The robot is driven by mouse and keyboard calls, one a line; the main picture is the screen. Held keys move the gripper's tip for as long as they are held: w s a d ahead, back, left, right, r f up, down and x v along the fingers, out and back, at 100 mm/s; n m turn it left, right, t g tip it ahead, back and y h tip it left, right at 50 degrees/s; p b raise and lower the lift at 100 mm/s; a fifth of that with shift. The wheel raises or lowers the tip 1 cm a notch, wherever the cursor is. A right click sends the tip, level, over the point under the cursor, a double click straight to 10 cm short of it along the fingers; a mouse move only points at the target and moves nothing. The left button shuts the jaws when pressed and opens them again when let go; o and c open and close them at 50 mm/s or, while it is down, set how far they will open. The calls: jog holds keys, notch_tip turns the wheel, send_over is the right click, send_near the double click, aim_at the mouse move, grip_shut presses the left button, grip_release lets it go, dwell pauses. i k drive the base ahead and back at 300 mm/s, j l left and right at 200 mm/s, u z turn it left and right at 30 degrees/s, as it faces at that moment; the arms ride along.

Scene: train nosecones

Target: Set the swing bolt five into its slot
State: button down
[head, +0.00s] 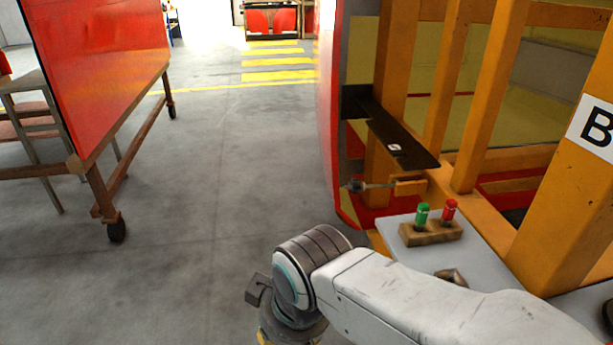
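A swing bolt (357,186) with a dark rounded end and a thin grey shank lies roughly level in the head view, right of centre. Its right end meets a small orange bracket (410,187) on the orange frame. The dark end is close to the edge of the red nosecone shell (335,130); I cannot tell whether it sits in a slot there. No slot can be made out clearly. My arm reaches in from the lower right, and its wrist is left of and below the bolt, apart from it. My gripper's fingers are outside the picture at the bottom.
A black plate (405,143) juts out above the bolt. A grey shelf (410,256) below holds a wooden block (431,233) with green and red pegs. Orange posts (482,95) stand at right. A red panel on a wheeled trolley (117,229) stands left. The floor (215,170) between is clear.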

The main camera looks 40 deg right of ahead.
aim_at(374, 186)
jog(key=i+j+z, duration=0.1)
jog(key=i, duration=1.75)
jog(key=i+j+z, duration=0.1)
jog(key=i+z, duration=0.3)
jog(key=i+j+z, duration=0.25)
jog(key=i+z, duration=0.2)
jog(key=i+j+z, duration=0.6)
jog(key=j+z, duration=0.2)
jog(key=i+j+z, duration=0.2)
jog(key=j+z, duration=0.2)
